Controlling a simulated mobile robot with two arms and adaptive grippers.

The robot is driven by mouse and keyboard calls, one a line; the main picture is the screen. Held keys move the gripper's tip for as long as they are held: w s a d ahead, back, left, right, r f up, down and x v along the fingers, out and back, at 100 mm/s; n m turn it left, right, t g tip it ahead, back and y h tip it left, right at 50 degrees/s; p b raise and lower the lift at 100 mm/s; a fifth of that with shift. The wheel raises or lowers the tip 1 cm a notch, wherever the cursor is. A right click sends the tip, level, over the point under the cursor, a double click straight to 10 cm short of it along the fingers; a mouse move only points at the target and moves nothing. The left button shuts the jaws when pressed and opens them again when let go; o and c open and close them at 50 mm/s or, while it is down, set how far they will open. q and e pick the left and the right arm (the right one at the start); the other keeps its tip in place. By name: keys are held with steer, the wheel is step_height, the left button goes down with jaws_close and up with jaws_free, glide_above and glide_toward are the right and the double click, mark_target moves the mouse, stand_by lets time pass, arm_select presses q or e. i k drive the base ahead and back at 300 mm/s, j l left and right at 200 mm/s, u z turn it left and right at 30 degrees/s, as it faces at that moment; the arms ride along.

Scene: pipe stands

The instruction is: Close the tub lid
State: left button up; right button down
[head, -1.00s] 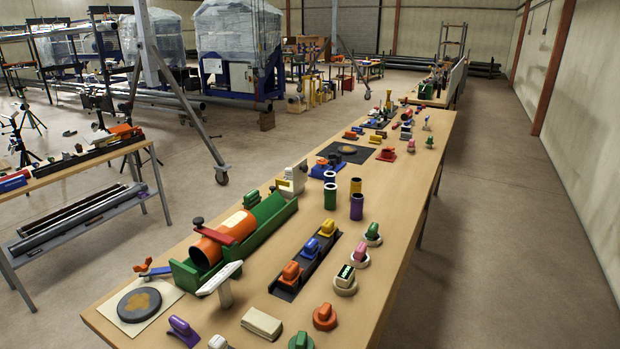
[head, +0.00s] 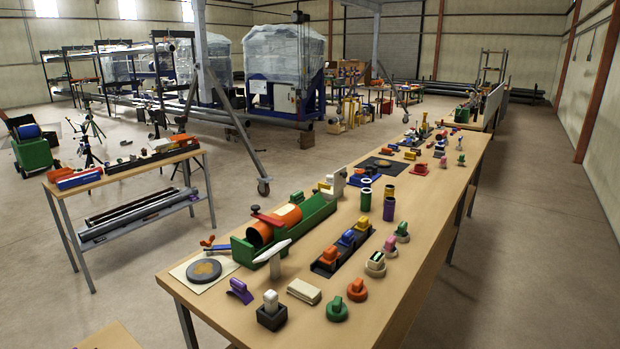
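No object in the head view is clearly a tub with a lid. A green wheeled container (head: 34,156) stands on the floor at the far left, with a dark panel tilted at its top and a blue rounded thing (head: 28,131) in or on it. I cannot tell whether this is the tub, or whether the dark panel is a lid. Neither of my grippers is in view.
A long wooden table (head: 408,240) runs from the front centre to the back right, holding a green trough (head: 318,211), an orange cylinder (head: 262,232) and several coloured pieces. A smaller table (head: 120,170) stands at left. Floor lies clear between them and along the right wall.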

mark_target(340, 176)
steer(key=i+l+u, duration=0.15)
steer(key=u, duration=0.3)
steer(key=l+u, duration=0.35)
steer(key=u, duration=0.15)
steer(key=i+l+u, duration=0.1)
steer(key=l+u, duration=0.2)
steer(key=u, duration=0.15)
